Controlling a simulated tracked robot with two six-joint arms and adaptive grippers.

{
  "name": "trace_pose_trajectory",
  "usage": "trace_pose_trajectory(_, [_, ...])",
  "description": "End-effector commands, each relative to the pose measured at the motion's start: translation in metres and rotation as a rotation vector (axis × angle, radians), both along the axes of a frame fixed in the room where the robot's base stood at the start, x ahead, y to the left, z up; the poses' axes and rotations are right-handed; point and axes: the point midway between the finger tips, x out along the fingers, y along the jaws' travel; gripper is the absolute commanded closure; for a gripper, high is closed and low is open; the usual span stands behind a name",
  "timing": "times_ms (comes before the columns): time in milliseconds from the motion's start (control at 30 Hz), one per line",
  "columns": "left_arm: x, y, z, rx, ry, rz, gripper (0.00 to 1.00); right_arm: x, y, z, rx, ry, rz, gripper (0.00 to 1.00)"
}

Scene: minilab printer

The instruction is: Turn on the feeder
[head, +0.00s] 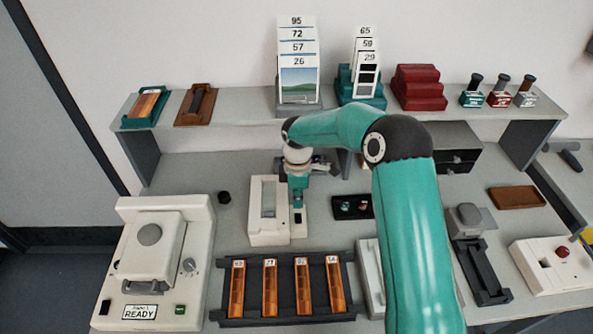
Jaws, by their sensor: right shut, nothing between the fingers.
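My right arm reaches in from the lower right, and its gripper (298,203) points down, shut and empty. It is over the right part of a small white device (263,232) in the middle of the bench, which looks like the feeder. This device has a long pale window on its left and a dark switch-like part on its right, just below my fingertips. Whether the fingertips touch it I cannot tell. The state of the switch is not clear. My left gripper is not in view.
A white machine reading READY (130,270) stands at left. A black rack (285,318) with orange film strips lies in front. A small black tray (352,207) sits right of the gripper. My arm hides part of a pale device (369,270). The shelf behind holds numbered cards (298,85).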

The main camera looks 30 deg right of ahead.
Motion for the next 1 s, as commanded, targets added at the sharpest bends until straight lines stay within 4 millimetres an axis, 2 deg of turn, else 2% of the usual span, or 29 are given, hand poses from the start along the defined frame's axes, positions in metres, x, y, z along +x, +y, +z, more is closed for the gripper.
trace_pose_trajectory(200, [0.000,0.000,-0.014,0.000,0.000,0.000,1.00,0.007,-0.002,0.048,-0.001,-0.006,0.001,1.00])
trace_pose_trajectory(433, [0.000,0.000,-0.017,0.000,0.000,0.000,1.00,0.010,-0.005,0.086,-0.001,-0.003,-0.001,1.00])
trace_pose_trajectory(600, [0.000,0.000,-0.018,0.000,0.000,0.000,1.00,0.010,-0.006,0.097,0.000,-0.001,-0.001,1.00])
trace_pose_trajectory(1000, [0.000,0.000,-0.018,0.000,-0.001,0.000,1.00,0.009,-0.007,0.098,0.000,0.000,-0.003,1.00])
